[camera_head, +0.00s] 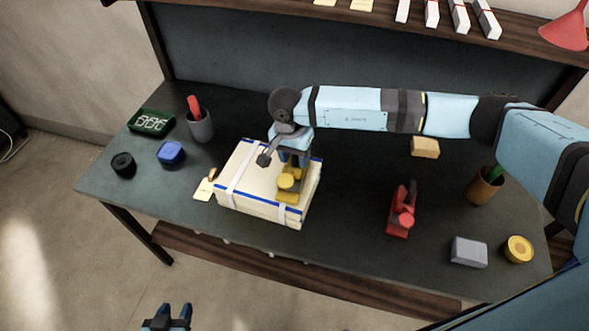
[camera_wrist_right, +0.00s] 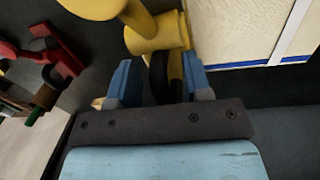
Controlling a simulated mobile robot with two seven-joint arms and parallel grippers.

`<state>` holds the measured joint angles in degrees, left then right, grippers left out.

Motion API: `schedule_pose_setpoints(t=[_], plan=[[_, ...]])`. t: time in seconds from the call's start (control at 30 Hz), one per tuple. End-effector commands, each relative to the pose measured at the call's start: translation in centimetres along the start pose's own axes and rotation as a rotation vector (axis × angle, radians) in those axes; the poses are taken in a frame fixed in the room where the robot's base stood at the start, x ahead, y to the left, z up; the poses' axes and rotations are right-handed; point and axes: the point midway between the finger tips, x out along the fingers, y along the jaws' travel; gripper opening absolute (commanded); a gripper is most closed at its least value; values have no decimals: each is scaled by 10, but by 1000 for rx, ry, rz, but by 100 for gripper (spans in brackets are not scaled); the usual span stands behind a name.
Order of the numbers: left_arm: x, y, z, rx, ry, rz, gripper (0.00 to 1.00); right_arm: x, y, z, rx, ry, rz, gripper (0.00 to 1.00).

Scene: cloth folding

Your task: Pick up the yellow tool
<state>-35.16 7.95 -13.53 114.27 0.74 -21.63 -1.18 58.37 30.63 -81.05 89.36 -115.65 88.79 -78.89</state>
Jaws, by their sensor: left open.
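The yellow tool (camera_head: 288,185) shows in front of the right part of the white box (camera_head: 233,203) in the head view. My right gripper (camera_head: 295,160) is directly above it. Whether the tool's base touches the box is unclear. My left gripper (camera_head: 167,318) is open and empty at the bottom of the head view, off the table.
A red tool (camera_head: 401,212) stands right of the box. A grey block (camera_head: 468,251), a yellow roll (camera_head: 518,249) and a brown cup (camera_head: 484,186) are farther right.

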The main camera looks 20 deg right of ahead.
Motion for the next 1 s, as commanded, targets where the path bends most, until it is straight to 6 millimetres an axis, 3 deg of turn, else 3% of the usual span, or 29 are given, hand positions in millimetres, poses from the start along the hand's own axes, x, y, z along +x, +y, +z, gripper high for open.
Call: schedule_pose_setpoints(t=[0.03, 0.17, 0.2, 1.0], plan=[[0, 0, 0, 0, 0, 0, 43, 0, 0, 0, 0, 0, 0, 33], [0, 0, 0, 0, -1, 0, 43, 0, 0, 0, 0, 0, 0, 3], [0, 0, 0, 0, -1, 0, 43, 0, 0, 0, 0, 0, 0, 0], [0, -1, 1, 0, -2, -2, 43, -1, 0, 0, 1, 0, 0, 0]])
